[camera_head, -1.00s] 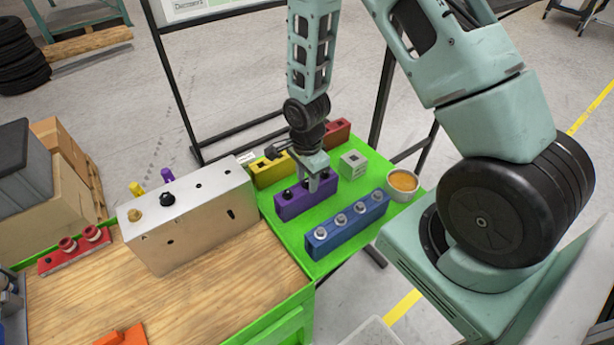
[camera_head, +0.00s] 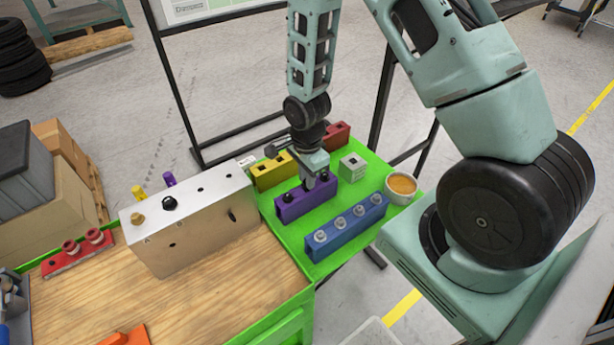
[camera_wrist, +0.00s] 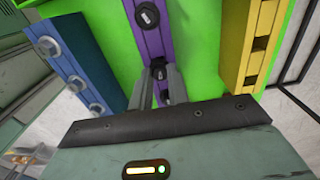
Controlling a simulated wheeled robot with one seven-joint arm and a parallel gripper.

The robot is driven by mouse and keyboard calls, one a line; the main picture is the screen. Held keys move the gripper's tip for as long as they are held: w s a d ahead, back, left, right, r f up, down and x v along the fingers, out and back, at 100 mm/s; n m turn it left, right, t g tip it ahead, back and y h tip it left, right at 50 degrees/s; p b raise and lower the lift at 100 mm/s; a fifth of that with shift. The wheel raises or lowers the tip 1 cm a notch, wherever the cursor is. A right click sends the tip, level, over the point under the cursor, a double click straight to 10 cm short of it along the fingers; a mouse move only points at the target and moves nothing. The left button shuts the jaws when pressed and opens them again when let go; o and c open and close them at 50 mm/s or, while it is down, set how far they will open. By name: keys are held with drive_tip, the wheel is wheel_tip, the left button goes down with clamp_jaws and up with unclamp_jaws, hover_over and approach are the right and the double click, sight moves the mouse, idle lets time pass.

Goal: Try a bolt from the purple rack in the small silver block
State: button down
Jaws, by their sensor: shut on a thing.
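The purple rack (camera_head: 307,204) stands on the green mat, with black bolts in its top. My gripper (camera_head: 317,181) is over the right part of this rack, pointing down. In the wrist view its two fingers (camera_wrist: 158,86) are shut on a black bolt (camera_wrist: 158,70). I cannot tell whether this bolt is still fully seated in its hole. Another black bolt (camera_wrist: 148,15) sits in the purple rack (camera_wrist: 150,42) beyond the fingers. The small silver block (camera_head: 352,167), with a dark square opening on top, stands right of my gripper, apart from it.
A blue rack (camera_head: 347,228) with several silver bolts stands in front. A yellow rack (camera_head: 273,172) and a red rack (camera_head: 336,136) are behind. A bowl (camera_head: 401,187) with orange contents is at the right. A large metal chassis block (camera_head: 192,222) stands at the left.

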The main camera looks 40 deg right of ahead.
drive_tip(key=shift+r+p, duration=1.95)
drive_tip(key=shift+r, duration=0.95)
